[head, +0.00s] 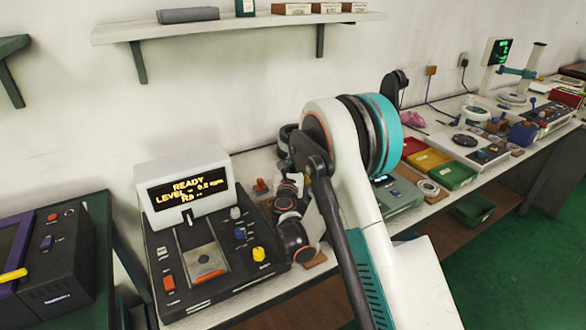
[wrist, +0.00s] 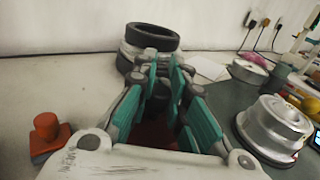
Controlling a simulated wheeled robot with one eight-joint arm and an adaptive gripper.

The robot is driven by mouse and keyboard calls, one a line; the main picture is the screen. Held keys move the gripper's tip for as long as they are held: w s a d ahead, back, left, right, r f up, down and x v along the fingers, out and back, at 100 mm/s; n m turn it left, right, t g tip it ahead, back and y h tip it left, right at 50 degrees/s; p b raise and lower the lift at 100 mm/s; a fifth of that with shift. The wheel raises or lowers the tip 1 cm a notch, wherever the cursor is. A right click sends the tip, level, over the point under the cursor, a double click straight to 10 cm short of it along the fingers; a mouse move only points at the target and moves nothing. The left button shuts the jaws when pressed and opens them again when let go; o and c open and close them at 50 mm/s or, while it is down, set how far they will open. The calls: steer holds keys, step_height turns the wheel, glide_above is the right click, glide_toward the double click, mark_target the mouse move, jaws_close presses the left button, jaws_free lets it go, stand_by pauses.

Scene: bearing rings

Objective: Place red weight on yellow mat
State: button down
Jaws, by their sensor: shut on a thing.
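My gripper (wrist: 164,68) reaches away from the camera in the wrist view, with teal pads on both sides of a narrow gap. It is shut on a dark red thing (wrist: 155,134), which I take to be the red weight. Most of that thing is in shadow and hidden by the fingers. In the head view my own arm covers much of the bench, and I cannot make out the fingertips or the held thing. I cannot pick out the yellow mat in either view.
An orange knobbed piece (wrist: 46,132) stands left of the gripper. Stacked dark and pale rings (wrist: 152,38) stand beyond the fingertips, and a silver stepped part (wrist: 274,128) is at right. A control box (head: 205,262) and a yellow tray (head: 429,160) are on the bench.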

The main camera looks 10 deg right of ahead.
steer(key=shift+f, duration=0.1)
steer(key=c, duration=1.5)
jaws_free()
